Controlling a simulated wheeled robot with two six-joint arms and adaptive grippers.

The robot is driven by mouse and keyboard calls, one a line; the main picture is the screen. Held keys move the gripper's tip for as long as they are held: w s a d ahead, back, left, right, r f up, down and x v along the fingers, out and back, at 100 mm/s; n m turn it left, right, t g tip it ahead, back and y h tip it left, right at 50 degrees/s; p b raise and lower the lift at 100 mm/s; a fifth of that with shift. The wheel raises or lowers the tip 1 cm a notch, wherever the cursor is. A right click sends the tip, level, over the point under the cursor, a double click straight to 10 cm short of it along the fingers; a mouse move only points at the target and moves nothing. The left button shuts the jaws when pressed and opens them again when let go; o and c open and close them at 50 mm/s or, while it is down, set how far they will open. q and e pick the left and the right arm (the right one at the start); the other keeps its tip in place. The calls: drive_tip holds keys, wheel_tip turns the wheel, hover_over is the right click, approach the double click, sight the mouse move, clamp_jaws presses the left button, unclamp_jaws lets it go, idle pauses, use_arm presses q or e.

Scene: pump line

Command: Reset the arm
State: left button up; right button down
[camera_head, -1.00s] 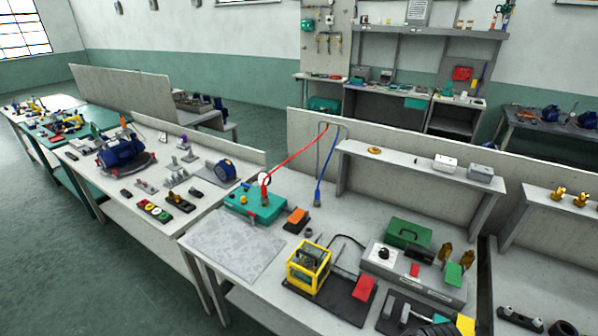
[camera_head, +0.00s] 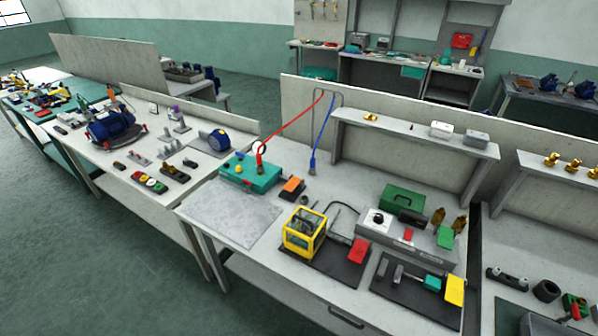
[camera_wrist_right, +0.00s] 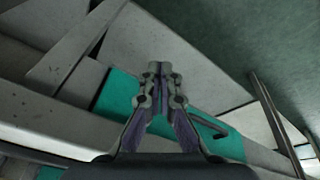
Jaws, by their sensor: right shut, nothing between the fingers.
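My right gripper (camera_wrist_right: 160,82) shows in the right wrist view, its two fingers close together with nothing between them. Behind it are pale and teal surfaces and the grey-green floor; no object touches the fingertips. In the head view neither of my grippers is visible. The nearest workbench (camera_head: 235,212) holds a teal box (camera_head: 252,174) with a red cable (camera_head: 290,128) and a blue cable (camera_head: 323,130) near it. A yellow-framed device (camera_head: 304,232) stands on a dark mat (camera_head: 322,267).
A grey control box (camera_head: 405,236), a green case (camera_head: 403,199) and a second dark mat (camera_head: 405,292) with parts occupy the bench's right. A raised shelf (camera_head: 415,138) runs along its back. A blue motor (camera_head: 113,128) stands on the bench to the left. Open floor (camera_head: 90,260) lies at lower left.

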drive_tip(key=s+d+f+g+b, duration=0.1)
drive_tip(key=s+f, duration=1.9)
drive_tip(key=f, duration=0.2)
drive_tip(key=shift+s+d+b, duration=0.15)
drive_tip(key=shift+d+b, duration=0.1)
drive_tip(key=shift+b, duration=0.05)
